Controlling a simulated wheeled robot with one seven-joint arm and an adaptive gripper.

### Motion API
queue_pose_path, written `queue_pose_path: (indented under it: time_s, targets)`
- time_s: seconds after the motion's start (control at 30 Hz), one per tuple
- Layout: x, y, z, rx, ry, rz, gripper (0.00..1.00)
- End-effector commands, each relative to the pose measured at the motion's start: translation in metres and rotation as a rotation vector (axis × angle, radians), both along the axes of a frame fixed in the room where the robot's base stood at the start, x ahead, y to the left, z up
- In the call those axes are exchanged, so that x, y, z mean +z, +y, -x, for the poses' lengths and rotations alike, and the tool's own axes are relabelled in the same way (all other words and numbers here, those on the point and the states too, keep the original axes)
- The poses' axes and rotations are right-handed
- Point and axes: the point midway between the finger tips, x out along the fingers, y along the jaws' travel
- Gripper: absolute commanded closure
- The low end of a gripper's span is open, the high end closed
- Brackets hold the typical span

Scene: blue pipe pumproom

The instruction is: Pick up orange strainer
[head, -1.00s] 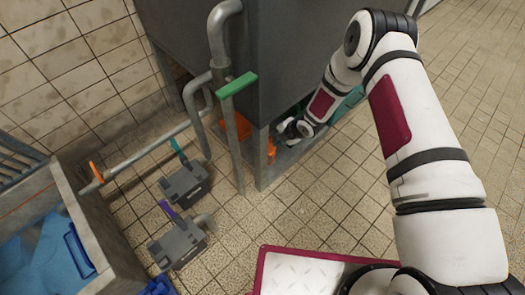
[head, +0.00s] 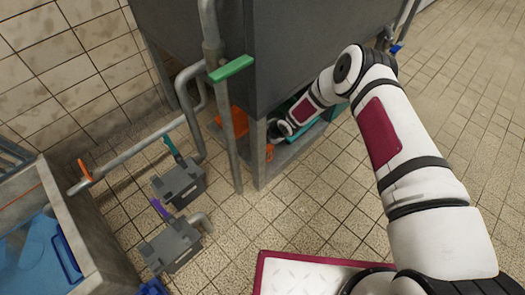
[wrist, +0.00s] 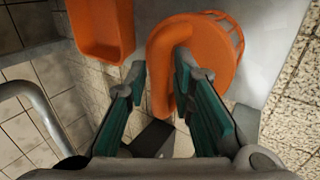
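The orange strainer (wrist: 208,62), round with a slotted rim at its right, lies on the grey lower shelf in the wrist view. In the head view my gripper (head: 274,132) reaches in under the grey tank and is partly hidden by the post.
An orange bin (wrist: 100,32) stands left of the strainer; it also shows in the head view (head: 236,121). The corner post (head: 259,155) and a vertical pipe (head: 229,135) stand close by. Two grey boxes (head: 180,184) sit on the floor. Open tiled floor lies right.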

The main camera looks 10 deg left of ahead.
Motion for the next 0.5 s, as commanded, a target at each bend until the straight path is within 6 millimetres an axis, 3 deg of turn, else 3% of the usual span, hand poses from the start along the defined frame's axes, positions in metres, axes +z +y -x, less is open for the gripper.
queue_pose_path:
  time_s: [0.2,0.23,0.33,0.5]
  targets:
    - [-0.0003,0.0002,-0.0004,0.001,0.0,0.001,0.77]
    - [-0.0003,0.0002,-0.0004,0.001,0.0,0.001,0.8]
    - [-0.0003,0.0002,-0.0004,0.001,0.0,0.0,1.0]
    - [-0.0004,0.0002,-0.0003,0.001,0.0,0.0,1.0]
